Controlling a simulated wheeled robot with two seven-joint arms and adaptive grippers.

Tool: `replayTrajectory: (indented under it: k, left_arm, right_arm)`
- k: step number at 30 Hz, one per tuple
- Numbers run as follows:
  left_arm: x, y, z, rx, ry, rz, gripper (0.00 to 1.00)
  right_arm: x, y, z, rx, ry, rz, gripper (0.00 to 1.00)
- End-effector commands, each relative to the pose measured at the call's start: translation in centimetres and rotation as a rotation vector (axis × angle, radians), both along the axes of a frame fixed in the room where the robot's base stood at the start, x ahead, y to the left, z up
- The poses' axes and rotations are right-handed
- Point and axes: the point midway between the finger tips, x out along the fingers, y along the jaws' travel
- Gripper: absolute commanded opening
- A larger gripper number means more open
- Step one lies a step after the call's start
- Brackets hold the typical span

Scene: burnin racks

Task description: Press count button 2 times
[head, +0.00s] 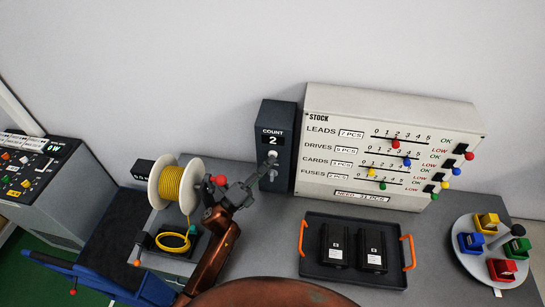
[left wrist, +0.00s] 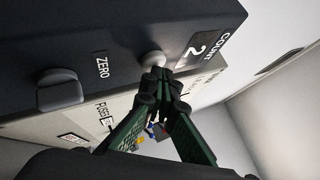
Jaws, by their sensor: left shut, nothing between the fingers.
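The count box (head: 279,122) is a dark upright box on the bench, labelled COUNT, and its display (head: 273,140) reads 2. In the left wrist view, a round pale count button (left wrist: 153,60) sits beside the display, and a larger grey knob (left wrist: 60,90) sits by the word ZERO. My left gripper (head: 266,167) is shut and empty, with its fingertips at the front of the box. In the left wrist view its fingertips (left wrist: 160,76) overlap the edge of the count button; I cannot tell whether they touch it. My right gripper is not in view.
The white stock board (head: 390,145) stands right of the count box. A black tray (head: 312,222) with two dark packs lies in front. A yellow wire spool (head: 180,186) is close left of my arm. A round stand (head: 464,254) with coloured blocks is far right.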

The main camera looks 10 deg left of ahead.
Motion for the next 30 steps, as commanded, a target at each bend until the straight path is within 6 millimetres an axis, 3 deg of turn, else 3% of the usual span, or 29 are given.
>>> replayTrajectory:
  k: [12, 30]
  left_arm:
    - [0.0, 0.0, 0.0, -0.001, 0.000, 0.001, 0.00]
    - [-1.7, 0.0, 0.0, 0.000, 0.000, 0.000, 0.00]
  right_arm:
    - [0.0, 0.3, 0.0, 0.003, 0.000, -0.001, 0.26]
    - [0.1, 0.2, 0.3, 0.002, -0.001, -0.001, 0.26]
